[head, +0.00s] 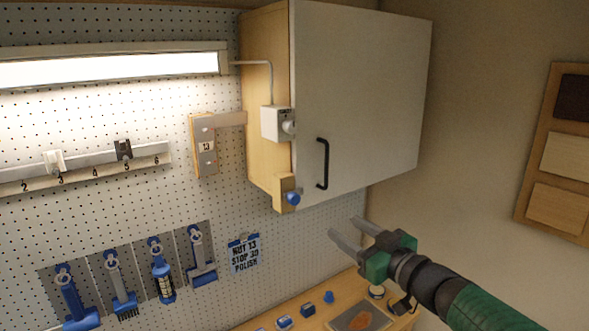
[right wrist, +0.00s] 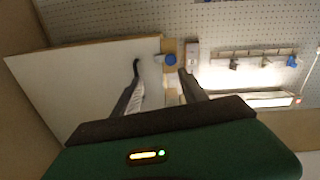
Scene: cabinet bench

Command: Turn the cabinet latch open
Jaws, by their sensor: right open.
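The cabinet (head: 268,90) hangs on the wall with its white door (head: 365,90) shut. The latch, a blue knob (head: 292,198) on a small wooden block (head: 281,186), sits at the door's lower left corner. The blue knob also shows in the right wrist view (right wrist: 171,59), between the directions of the two fingers. A black handle (head: 323,163) is on the door, right of the latch. My right gripper (head: 342,226) is open and empty, below and right of the latch and apart from it. My left gripper is not in view.
A white box with a round knob (head: 278,122) is on the cabinet side, above the latch. Blue-handled tools (head: 160,270) hang on the pegboard at lower left. Small blue items and a tray (head: 345,321) are on the bench below. The space before the door is clear.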

